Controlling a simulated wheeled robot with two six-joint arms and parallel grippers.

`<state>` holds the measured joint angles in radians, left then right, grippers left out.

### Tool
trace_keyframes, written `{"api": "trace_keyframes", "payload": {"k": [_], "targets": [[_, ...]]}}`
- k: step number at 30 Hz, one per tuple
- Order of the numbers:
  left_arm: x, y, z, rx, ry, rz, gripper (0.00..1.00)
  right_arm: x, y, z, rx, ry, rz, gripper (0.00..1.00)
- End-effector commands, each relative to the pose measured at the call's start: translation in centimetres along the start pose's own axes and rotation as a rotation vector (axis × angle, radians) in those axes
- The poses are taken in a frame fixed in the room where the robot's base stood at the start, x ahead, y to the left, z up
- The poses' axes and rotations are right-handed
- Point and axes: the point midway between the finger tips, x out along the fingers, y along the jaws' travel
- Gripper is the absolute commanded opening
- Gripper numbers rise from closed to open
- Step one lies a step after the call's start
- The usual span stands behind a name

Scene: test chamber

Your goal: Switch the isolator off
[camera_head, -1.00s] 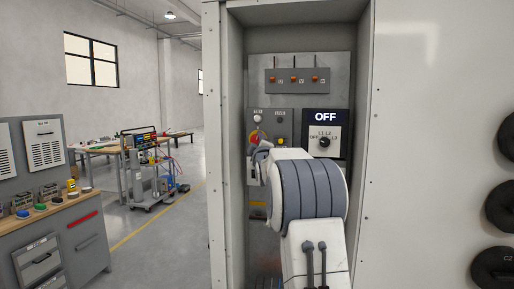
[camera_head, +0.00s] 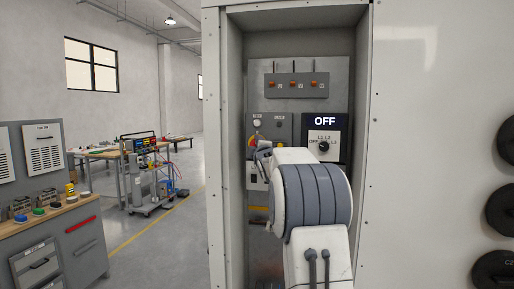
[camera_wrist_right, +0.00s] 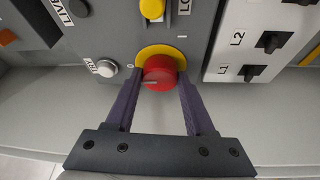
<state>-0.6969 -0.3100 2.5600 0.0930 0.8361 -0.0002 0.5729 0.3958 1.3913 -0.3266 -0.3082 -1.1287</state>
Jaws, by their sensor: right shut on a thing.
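The isolator is a red rotary knob (camera_wrist_right: 160,70) on a yellow round plate (camera_wrist_right: 157,50), seen in the right wrist view. A light pointer line on the knob points left in that view, and a "0" is printed at the plate's left. My right gripper (camera_wrist_right: 158,78) has its two dark fingers on either side of the knob and is shut on it. My left gripper is not in view.
Cabinet walls (camera_head: 235,120) flank my arm.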

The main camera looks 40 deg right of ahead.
Motion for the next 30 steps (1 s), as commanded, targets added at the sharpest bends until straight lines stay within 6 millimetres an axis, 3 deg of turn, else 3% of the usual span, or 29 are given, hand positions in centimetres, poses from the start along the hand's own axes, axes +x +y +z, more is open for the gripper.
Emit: {"api": "trace_keyframes", "payload": {"k": [2,3,4,5,17,30], "targets": [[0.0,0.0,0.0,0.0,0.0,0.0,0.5,0.0,0.1,-0.1,-0.004,0.003,0.002,0.0],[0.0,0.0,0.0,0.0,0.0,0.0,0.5,0.0,0.1,-0.1,-0.004,0.003,0.002,0.69],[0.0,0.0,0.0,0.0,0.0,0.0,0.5,0.0,0.1,-0.1,-0.004,0.003,0.002,0.81],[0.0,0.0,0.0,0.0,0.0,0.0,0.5,0.0,0.1,-0.1,-0.004,0.003,0.002,0.84],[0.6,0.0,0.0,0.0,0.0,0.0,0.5,-0.7,-0.1,0.0,-0.001,0.001,0.001,0.84],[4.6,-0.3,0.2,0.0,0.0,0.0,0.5,-8.4,-0.2,-0.1,-0.002,0.001,0.004,0.84]]}}
